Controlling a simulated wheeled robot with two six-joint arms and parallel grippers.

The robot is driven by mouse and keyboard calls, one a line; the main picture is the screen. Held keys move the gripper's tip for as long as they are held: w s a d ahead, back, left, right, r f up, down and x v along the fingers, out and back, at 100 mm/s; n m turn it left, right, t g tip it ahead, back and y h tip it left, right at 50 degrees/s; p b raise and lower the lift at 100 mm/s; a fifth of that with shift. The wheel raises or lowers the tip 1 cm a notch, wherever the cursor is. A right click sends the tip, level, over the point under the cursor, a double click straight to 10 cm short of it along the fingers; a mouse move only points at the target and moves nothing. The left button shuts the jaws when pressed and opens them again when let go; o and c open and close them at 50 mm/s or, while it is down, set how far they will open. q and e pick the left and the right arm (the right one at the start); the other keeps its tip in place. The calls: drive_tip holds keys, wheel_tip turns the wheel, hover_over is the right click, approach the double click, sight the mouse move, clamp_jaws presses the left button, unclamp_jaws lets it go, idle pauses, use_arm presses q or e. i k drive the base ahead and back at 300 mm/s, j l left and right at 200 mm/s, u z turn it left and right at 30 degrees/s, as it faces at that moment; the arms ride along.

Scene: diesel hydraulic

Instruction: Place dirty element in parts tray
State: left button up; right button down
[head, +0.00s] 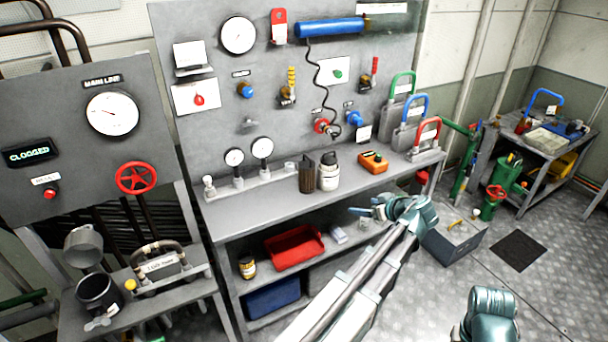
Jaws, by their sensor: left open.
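A dark brown ribbed cylinder (306,174), which looks like the dirty element, stands upright on the grey workbench, left of a white bottle with a dark top (328,171). A red tray (293,248), which looks like the parts tray, sits on the shelf below the bench top; its visible inside looks empty. My left gripper (362,211) is open and empty in front of the bench, to the right of the tray and lower right of the cylinder. Its fingers point left. Of my right arm, only a teal joint shows at the bottom right; its gripper is out of view.
An orange box (373,162) and several coloured-handled locks stand on the bench's right part. Gauges stand at its left. A small jar (247,267) and a blue bin (273,298) are near the tray. A grey box (455,241) stands on the floor at right.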

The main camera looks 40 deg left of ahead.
sight(294, 250)
drive_tip(key=i+j, duration=0.1)
drive_tip(key=j, duration=0.3)
drive_tip(key=i+j, duration=0.1)
drive_tip(key=j, duration=0.3)
drive_tip(key=i+j, duration=0.15)
drive_tip(key=j, duration=0.2)
